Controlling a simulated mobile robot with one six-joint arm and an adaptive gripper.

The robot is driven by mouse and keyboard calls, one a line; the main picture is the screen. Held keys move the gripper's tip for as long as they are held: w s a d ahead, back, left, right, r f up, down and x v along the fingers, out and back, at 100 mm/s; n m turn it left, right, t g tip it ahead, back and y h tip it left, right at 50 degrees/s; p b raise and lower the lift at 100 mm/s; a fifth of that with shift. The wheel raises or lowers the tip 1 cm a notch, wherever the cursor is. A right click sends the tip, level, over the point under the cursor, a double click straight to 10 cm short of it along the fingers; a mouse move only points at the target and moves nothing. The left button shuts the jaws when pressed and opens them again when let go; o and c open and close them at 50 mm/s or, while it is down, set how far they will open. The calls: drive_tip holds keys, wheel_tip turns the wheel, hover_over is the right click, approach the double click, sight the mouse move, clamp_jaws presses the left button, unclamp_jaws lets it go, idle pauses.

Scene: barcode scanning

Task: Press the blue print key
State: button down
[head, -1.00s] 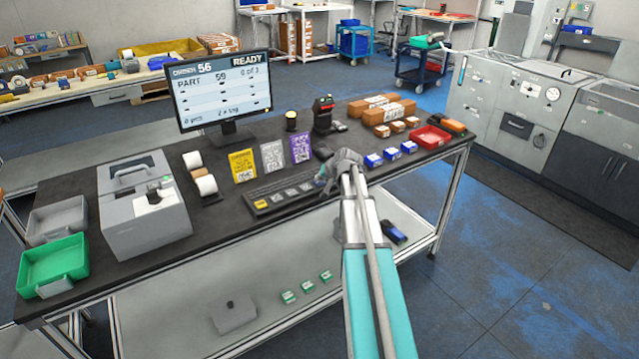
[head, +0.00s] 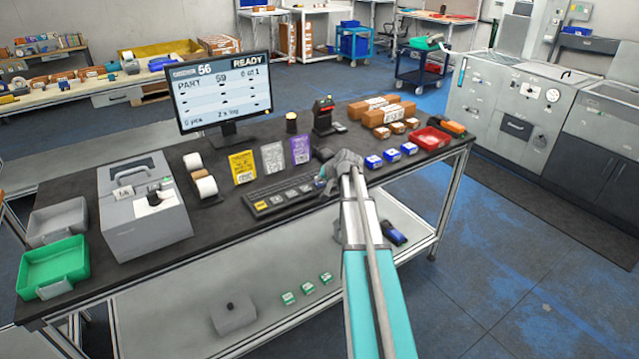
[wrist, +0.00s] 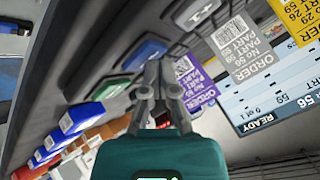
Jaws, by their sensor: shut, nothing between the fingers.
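The black key panel (head: 285,195) lies along the front of the bench, and my gripper (head: 326,183) is at its right end. In the wrist view the blue key (wrist: 144,53) sits just left of the tips of my gripper (wrist: 160,66). The fingers are together with nothing between them, pointing at the panel. I cannot tell whether the tips touch the panel or a key. A green key (wrist: 111,88) is on the other side of the blue key, and a grey key (wrist: 198,12) is to the upper right. In the head view my gripper hides the panel's right end.
Yellow (head: 243,167), white (head: 272,156) and purple (head: 301,149) order cards stand behind the panel. The monitor (head: 222,92) reads READY. Small blue boxes (head: 391,155) and a red tray (head: 432,138) are to the right. A grey machine (head: 145,205) stands left.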

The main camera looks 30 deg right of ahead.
drive_tip(key=shift+r+p, duration=0.45)
drive_tip(key=shift+r, duration=0.15)
drive_tip(key=shift+r, duration=0.1)
drive_tip(key=shift+r+p, duration=2.4)
drive_tip(key=shift+p, duration=0.1)
drive_tip(key=s+a, duration=0.1)
drive_tip(key=a, duration=0.2)
drive_tip(key=s+a+f+n+g, duration=0.1)
drive_tip(key=a, duration=0.3)
drive_tip(key=s+a+f+n+g+y, duration=0.1)
drive_tip(key=s+a, duration=0.1)
drive_tip(key=a, duration=0.2)
drive_tip(key=shift+s+a+f, duration=0.1)
drive_tip(key=shift+a, duration=0.15)
drive_tip(key=s+a+f+n+g+h, duration=0.1)
drive_tip(key=s+a+n+g, duration=0.1)
drive_tip(key=s+a, duration=0.8)
drive_tip(key=s+a+f+n+g+h, duration=0.1)
drive_tip(key=s+a+g, duration=0.4)
drive_tip(key=s+a, duration=0.6)
drive_tip(key=shift+s+a+f+n, duration=0.35)
drive_tip(key=shift+f+n, duration=0.4)
drive_tip(key=shift+n, duration=0.45)
